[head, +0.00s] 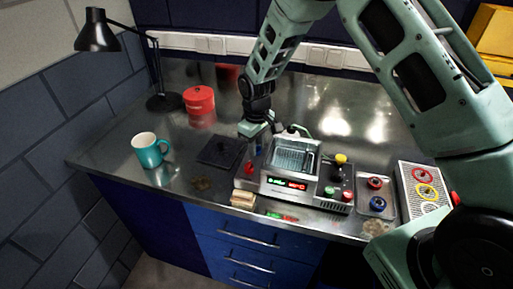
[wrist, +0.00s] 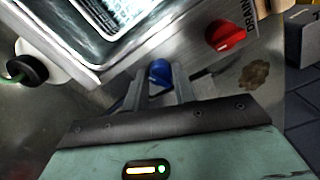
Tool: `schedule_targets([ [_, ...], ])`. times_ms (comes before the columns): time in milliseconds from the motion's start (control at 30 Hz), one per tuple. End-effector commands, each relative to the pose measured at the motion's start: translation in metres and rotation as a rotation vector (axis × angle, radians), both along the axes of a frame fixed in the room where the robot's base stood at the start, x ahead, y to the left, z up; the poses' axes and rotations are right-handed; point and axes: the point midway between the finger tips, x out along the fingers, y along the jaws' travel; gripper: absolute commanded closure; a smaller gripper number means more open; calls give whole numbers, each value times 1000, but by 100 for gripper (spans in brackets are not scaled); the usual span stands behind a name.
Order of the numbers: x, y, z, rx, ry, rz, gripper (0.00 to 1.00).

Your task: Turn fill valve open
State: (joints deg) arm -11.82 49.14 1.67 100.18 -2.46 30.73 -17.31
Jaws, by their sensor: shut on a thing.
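A metal bath unit (head: 270,187) with a basket in its tank stands on the steel bench. A blue knob (wrist: 159,71), which I take to be the fill valve, sits on its side. My gripper (wrist: 161,80) has its two fingers shut around this knob. A red knob (wrist: 225,35) marked DRAIN sits farther along the same side; it also shows in the head view (head: 249,167). In the head view my gripper (head: 253,138) points down at the unit's left side and the blue knob is hidden.
A dark square pad (head: 219,152), a teal mug (head: 149,152) and a red canister (head: 199,104) stand left of the unit. A control box (head: 335,185) with a yellow button is right of it. A black lamp (head: 162,100) stands behind.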

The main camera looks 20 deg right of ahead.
Motion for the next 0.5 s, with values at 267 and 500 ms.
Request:
schedule_targets([
  [267,1,0,1,0,-1,-67,96],
  [500,1,0,1,0,-1,-76,96],
])
